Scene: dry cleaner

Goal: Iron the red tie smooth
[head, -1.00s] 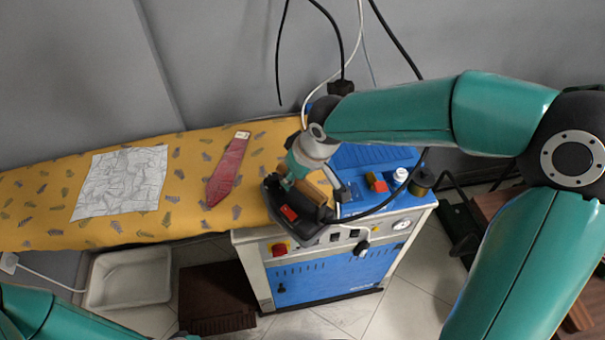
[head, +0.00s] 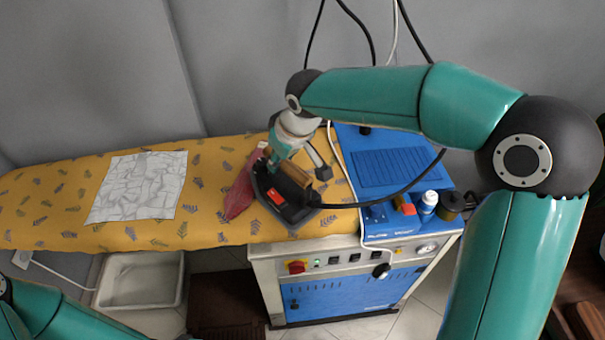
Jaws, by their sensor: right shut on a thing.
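The red tie (head: 239,193) lies on the yellow patterned ironing board (head: 60,192), slanting from upper right to lower left. The iron (head: 281,199), dark with a red part and a brown handle, is at the tie's right edge and hides part of it. I cannot tell whether its sole touches the tie. My right gripper (head: 291,172) is shut on the iron's handle from above. My left arm shows at the lower left, but its gripper is out of view.
A crinkled white cloth (head: 140,186) lies left of the tie. The blue steam station (head: 395,160) stands right, with a small white-capped bottle (head: 428,203) on it. A cable runs from the iron across the station. A white tray (head: 140,283) sits below the board.

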